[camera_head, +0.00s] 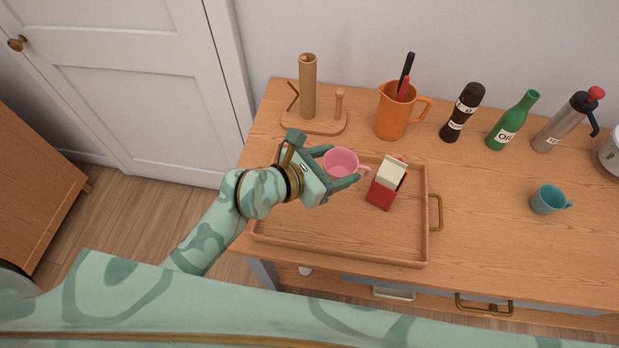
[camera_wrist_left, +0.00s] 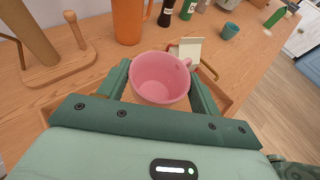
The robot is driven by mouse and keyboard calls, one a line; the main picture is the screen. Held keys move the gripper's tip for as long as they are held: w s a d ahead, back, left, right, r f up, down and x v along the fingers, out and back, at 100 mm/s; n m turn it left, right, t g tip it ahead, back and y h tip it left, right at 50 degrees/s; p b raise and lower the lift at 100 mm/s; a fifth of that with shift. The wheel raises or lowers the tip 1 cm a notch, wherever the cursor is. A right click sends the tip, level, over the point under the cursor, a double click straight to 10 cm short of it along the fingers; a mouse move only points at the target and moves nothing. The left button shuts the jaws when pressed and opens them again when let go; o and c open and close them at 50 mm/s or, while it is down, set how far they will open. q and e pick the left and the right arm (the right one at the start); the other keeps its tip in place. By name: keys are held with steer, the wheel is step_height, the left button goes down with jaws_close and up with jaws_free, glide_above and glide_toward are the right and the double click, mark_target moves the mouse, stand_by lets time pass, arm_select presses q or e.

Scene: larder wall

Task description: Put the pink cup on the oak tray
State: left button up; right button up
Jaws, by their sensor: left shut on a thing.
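The pink cup (camera_head: 340,161) is between the fingers of my left gripper (camera_head: 343,168), which is shut on it. In the left wrist view the cup (camera_wrist_left: 160,78) sits upright between both fingers, its open mouth showing and its handle toward the carton. The oak tray (camera_head: 340,251) lies on the counter below, with a brass handle at its right end. The cup is over the back part of the tray; I cannot tell whether its base touches the tray floor. My right gripper is not in view.
A red and white carton (camera_head: 384,186) stands in the tray, close right of the cup. Behind are a wooden holder (camera_head: 313,124), an orange jug (camera_head: 394,112), a dark bottle (camera_head: 461,113) and a green bottle (camera_head: 509,123). A teal cup (camera_head: 546,200) stands right. The tray's front is clear.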

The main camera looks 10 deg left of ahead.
arm_select(q)
steer(key=w+a+f+b, duration=0.4)
steer(key=a+f, duration=0.1)
steer(key=w+a+f+b, duration=0.2)
steer(key=a+f, duration=0.1)
steer(key=shift+w+a+f+b, duration=0.1)
steer(key=shift+a+f+b, duration=0.05)
steer(key=shift+b, duration=0.2)
steer(key=f, duration=0.1)
steer(key=f+b, duration=0.1)
steer(key=f, duration=0.1)
steer(key=shift+w+a+f+b, duration=0.1)
steer(key=shift+a+f+b, duration=0.25)
steer(key=shift+f+b, duration=0.05)
steer(key=shift+d, duration=0.1)
steer(key=shift+d+r, duration=0.15)
steer(key=o, duration=1)
steer(key=shift+c, duration=0.2)
steer(key=shift+o, duration=0.4)
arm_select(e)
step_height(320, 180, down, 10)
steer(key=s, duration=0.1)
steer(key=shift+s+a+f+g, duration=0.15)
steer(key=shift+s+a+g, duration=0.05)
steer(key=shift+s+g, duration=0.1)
